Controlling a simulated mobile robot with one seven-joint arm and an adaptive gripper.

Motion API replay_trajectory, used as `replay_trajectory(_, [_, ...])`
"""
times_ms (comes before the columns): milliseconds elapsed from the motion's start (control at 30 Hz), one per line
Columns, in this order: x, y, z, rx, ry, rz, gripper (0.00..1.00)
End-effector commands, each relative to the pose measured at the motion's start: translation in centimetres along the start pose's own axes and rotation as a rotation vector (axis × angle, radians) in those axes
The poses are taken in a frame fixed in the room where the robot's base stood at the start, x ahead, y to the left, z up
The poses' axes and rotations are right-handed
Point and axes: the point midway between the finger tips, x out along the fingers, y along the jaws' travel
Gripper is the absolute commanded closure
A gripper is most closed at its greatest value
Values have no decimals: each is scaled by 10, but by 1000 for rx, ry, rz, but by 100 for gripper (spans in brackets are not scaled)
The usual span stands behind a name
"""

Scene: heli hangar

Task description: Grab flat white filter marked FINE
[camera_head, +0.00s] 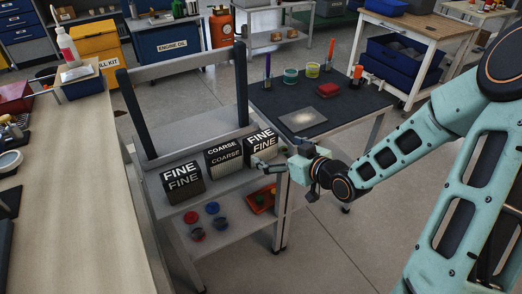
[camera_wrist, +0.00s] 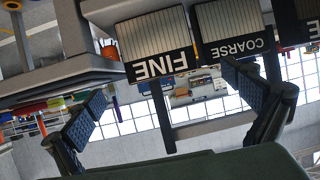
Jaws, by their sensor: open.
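Three filters stand in a row on the grey cart's upper shelf. The right one, marked FINE (camera_head: 262,141), has a pale pleated face and a black label; it shows upside down in the wrist view (camera_wrist: 158,38). The middle one is marked COARSE (camera_head: 223,154), also pleated in the wrist view (camera_wrist: 230,24). The left one, marked FINE (camera_head: 183,178), looks dark; a dark block (camera_wrist: 291,22) shows at the wrist view's right. My gripper (camera_head: 266,164) is open and empty, just in front of the right FINE filter. Its spread fingers (camera_wrist: 168,104) show no contact with a filter.
A dark-topped table (camera_head: 345,100) with tape rolls and bottles stands behind right. A long wooden bench (camera_head: 75,200) is at left.

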Motion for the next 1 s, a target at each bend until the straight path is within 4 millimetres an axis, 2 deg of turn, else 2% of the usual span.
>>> replay_trajectory(33, [8,0,1,1,1,-1,0])
replay_trajectory(267, [26,0,0,2,0,0,0])
replay_trajectory(500, [61,0,-2,3,-1,1,0])
replay_trajectory(600, [68,0,-3,3,-2,1,0])
replay_trajectory(833, [68,0,-4,3,-2,2,0])
replay_trajectory(1000, [68,0,-3,3,-2,2,18])
